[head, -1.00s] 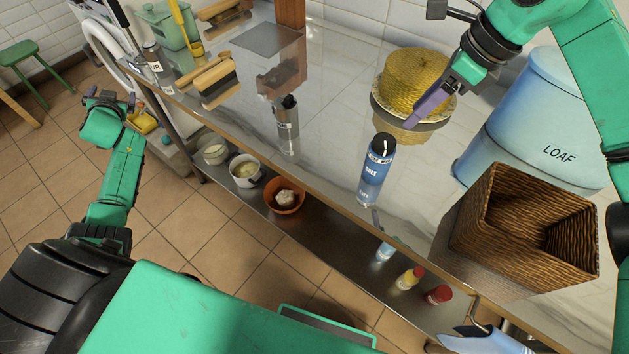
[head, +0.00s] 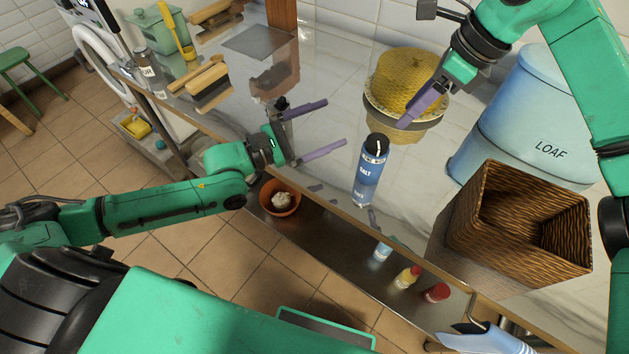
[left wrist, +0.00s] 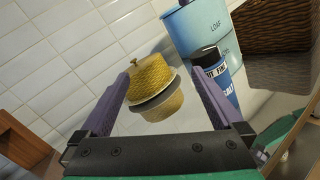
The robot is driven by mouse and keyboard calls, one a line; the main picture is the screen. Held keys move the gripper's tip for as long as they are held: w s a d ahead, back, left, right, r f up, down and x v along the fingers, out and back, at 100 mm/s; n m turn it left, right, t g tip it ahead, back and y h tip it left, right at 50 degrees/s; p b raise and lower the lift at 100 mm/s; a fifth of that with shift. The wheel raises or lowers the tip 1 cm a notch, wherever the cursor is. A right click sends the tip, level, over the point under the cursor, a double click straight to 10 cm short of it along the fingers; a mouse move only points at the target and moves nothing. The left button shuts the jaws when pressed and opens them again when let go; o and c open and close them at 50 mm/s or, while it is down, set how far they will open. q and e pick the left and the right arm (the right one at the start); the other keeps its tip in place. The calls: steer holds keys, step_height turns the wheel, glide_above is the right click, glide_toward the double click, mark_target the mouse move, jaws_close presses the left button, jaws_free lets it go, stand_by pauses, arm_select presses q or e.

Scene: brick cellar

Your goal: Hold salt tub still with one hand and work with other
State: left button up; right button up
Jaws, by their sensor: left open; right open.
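The blue salt tub (head: 369,172) with a black top stands upright on the shiny counter, near its front edge. It also shows in the left wrist view (left wrist: 226,88), at the right beside a finger. My left gripper (head: 335,126) is open and empty, to the left of the tub, with its purple fingers pointing toward it and apart from it. My right gripper (head: 408,122) is above and behind the tub, in front of the yellow woven dome; its fingers look close together in the head view, and it holds nothing visible.
A yellow woven dome (head: 407,80) on a plate stands behind the tub. A wicker basket (head: 487,225) and a blue loaf bin (head: 520,125) stand to the right. Brushes (head: 200,76) lie at the far left. A bowl (head: 281,197) and bottles sit on the lower shelf.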

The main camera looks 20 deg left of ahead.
mark_target(361, 166)
arm_select(q)
steer(key=s+f+n, duration=0.5)
steer(key=s+f, duration=0.4)
steer(key=shift+g+y, duration=0.3)
steer(key=x, duration=1.4)
steer(key=shift+d+r, duration=0.15)
steer(key=shift+r, duration=0.05)
steer(key=shift+w+d+f, duration=0.1)
steer(key=shift+w+d, duration=0.25)
steer(key=shift+w, duration=0.05)
steer(key=c, duration=1.5)
